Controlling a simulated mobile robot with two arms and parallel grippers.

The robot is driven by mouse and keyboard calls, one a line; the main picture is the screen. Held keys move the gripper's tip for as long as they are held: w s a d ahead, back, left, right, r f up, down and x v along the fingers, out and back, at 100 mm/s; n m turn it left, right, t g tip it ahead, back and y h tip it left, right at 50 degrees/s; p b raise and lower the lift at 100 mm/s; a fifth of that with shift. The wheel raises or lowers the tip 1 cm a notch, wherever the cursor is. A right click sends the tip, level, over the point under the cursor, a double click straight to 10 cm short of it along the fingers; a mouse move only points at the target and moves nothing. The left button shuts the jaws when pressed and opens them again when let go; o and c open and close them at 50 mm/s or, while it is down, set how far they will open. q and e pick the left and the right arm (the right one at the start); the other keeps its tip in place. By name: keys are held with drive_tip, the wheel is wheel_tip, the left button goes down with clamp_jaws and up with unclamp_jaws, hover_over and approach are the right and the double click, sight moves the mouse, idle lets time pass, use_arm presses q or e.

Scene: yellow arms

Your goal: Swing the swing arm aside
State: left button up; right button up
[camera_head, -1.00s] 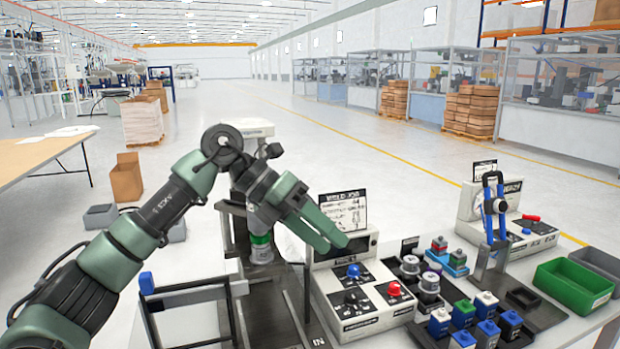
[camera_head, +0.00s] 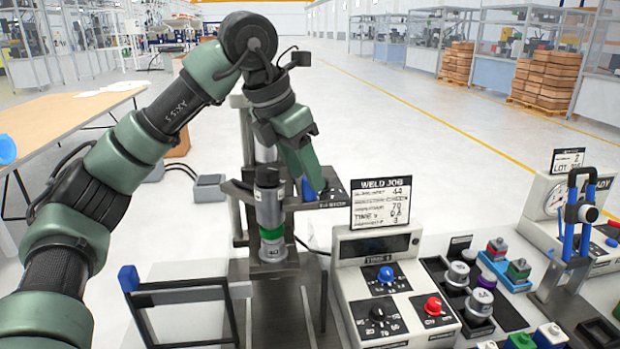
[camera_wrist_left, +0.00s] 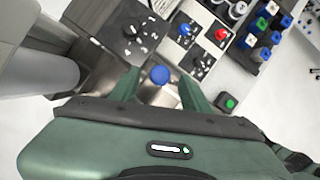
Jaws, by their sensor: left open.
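My left gripper (camera_head: 310,184) is green and points down beside the welding machine's grey upright electrode body (camera_head: 269,212). A blue knob (camera_head: 308,189) shows right at its fingertips. In the left wrist view the round blue knob (camera_wrist_left: 160,75) sits between the two open fingers (camera_wrist_left: 158,92); I cannot tell whether they touch it. The knob appears to belong to the swing arm, whose bar is mostly hidden by the gripper. My right gripper is not in view.
The weld job control box (camera_head: 390,290), with knobs and a sign, stands right of the machine. Trays of parts (camera_head: 477,290) and a blue-handled device (camera_head: 575,220) lie farther right. A dark frame with a blue grip (camera_head: 129,279) stands at the lower left.

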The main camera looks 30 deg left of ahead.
use_arm(q)
drive_tip(key=shift+x, duration=1.45)
drive_tip(key=shift+r, duration=0.1)
drive_tip(key=shift+w, duration=0.1)
clamp_jaws()
